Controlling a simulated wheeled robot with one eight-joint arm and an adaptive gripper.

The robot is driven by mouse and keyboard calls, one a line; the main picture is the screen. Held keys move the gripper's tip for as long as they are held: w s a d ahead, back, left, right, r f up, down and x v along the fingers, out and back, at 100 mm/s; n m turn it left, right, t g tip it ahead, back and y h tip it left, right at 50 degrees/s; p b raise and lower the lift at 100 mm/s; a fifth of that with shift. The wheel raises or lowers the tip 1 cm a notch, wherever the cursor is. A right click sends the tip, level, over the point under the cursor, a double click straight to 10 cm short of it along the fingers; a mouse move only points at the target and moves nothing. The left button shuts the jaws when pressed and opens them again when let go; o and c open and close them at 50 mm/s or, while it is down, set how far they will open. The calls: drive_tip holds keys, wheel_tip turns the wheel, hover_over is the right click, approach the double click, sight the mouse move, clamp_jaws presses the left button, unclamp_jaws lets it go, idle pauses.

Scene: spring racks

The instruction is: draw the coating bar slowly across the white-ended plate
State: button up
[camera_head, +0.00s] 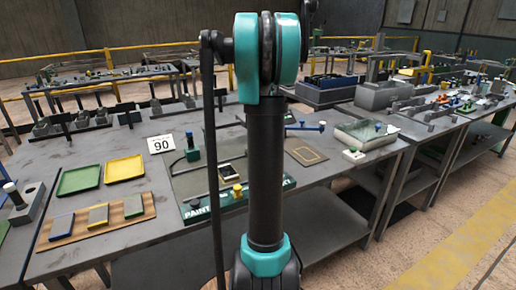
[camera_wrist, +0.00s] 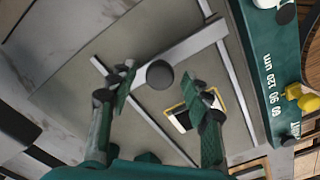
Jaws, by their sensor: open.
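In the wrist view my gripper (camera_wrist: 162,84) is open, its two dark green fingers on either side of a round black knob (camera_wrist: 160,75). Contact with the knob cannot be told. The knob stands on a pale grey bar (camera_wrist: 198,41), which I take for the coating bar, lying across two light rails on a grey bed (camera_wrist: 140,35). A small black-and-white piece with a yellow edge (camera_wrist: 181,118) lies below the bar, partly behind the right finger. I cannot tell which surface is the white-ended plate. In the head view my arm hides the gripper and part of the bed.
The green scale strip (camera_wrist: 266,60) with a yellow knob (camera_wrist: 302,100) borders the bed. In the head view, yellow (camera_head: 124,168) and green (camera_head: 78,179) trays and a wooden board (camera_head: 62,235) of small plates lie left. A glass-topped box (camera_head: 366,134) stands right.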

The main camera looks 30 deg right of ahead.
drive_tip(key=shift+r, duration=0.1)
wheel_tip(320, 180, up, 12)
idle(1.4)
idle(0.6)
